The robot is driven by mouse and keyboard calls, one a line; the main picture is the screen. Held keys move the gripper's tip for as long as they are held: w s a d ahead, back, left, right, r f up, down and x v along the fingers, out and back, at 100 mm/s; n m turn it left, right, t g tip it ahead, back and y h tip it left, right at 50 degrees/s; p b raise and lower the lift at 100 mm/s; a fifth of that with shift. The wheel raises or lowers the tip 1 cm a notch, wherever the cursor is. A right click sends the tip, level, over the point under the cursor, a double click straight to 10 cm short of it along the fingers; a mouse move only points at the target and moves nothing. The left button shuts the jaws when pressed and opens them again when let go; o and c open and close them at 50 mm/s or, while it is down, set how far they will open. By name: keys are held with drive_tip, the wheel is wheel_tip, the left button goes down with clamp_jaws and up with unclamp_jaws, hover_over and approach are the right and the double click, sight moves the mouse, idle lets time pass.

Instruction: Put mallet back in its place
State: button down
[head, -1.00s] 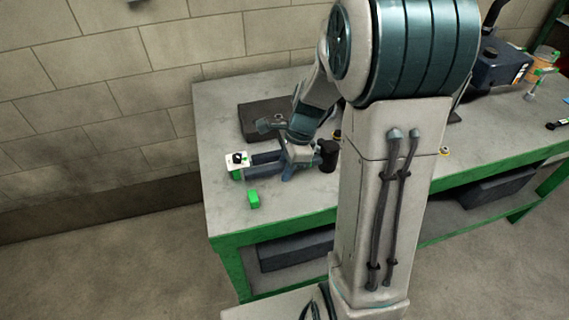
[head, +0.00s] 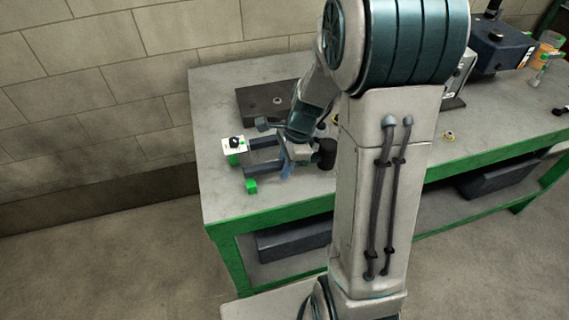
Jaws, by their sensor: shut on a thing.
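The mallet has a black cylindrical head (head: 326,153) and a dark blue handle (head: 261,168) pointing left. My gripper (head: 287,166) is around the handle near the head and shut on it; my wrist partly hides the grip. I cannot tell whether the mallet touches the table. The handle's left end is close by a small green block (head: 250,186). Behind it, a white card (head: 234,145) with a dark shape on it stands over another green piece (head: 233,159) at the table's left end. A second dark bar (head: 263,142) lies between the card and my gripper.
A dark flat box (head: 255,103) lies behind my gripper on the grey bench (head: 220,92). A small yellowish ring (head: 449,136) and a dark blue machine (head: 500,48) are to the right. The bench's front left corner is bare.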

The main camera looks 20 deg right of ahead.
drive_tip(key=shift+f, duration=0.1)
idle(0.3)
drive_tip(key=shift+f+b, duration=0.95)
drive_tip(key=shift+f, duration=0.15)
drive_tip(key=c, duration=1.2)
unclamp_jaws()
drive_tip(key=shift+r, duration=0.1)
